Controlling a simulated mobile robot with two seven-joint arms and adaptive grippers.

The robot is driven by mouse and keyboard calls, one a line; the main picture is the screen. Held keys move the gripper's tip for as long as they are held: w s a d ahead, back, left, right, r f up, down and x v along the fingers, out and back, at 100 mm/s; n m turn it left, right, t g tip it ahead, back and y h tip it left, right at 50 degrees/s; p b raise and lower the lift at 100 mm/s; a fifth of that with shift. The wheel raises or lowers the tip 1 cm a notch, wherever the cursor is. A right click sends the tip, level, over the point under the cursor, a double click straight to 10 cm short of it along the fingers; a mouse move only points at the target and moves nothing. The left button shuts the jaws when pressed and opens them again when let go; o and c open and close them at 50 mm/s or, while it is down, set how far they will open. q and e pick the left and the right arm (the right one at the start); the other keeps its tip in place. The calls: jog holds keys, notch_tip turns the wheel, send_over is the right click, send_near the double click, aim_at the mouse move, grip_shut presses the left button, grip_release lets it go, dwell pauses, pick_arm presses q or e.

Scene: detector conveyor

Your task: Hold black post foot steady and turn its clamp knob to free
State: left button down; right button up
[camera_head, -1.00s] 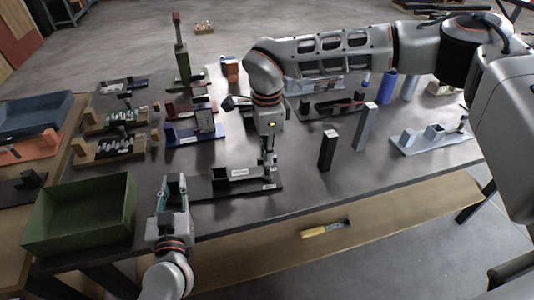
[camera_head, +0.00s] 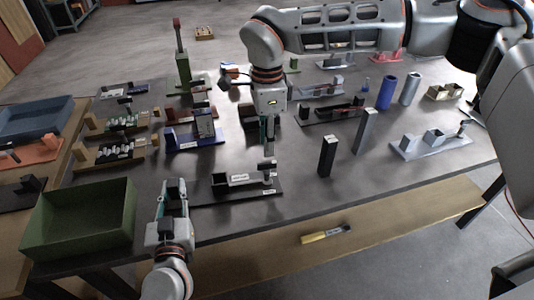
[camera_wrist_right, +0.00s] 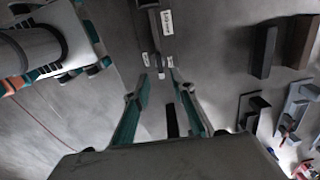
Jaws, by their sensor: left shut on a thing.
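The black post foot (camera_head: 240,193) lies flat near the table's front edge, with a grey labelled bar and an upright block on it. My left gripper (camera_head: 173,190) is shut on its left end. The clamp knob (camera_head: 267,165) stands at the foot's right end. My right gripper (camera_head: 270,138) is above the knob, pointing down, fingers apart and empty. In the right wrist view its two fingers (camera_wrist_right: 162,95) are spread, with the foot's labelled part (camera_wrist_right: 152,20) beyond them and my left gripper (camera_wrist_right: 95,45) at the left. The knob's exact turn cannot be told.
A green bin (camera_head: 80,215) stands left of my left gripper. A black post (camera_head: 327,157) and a grey post (camera_head: 366,131) stand to the right. Fixtures fill the table's back. A yellow-handled tool (camera_head: 325,235) lies on the lower shelf.

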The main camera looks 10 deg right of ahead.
notch_tip(320, 180, up, 5)
jog(key=shift+r, duration=0.2)
dwell(0.3)
pick_arm(q)
jog(key=c, duration=1.7)
grip_release()
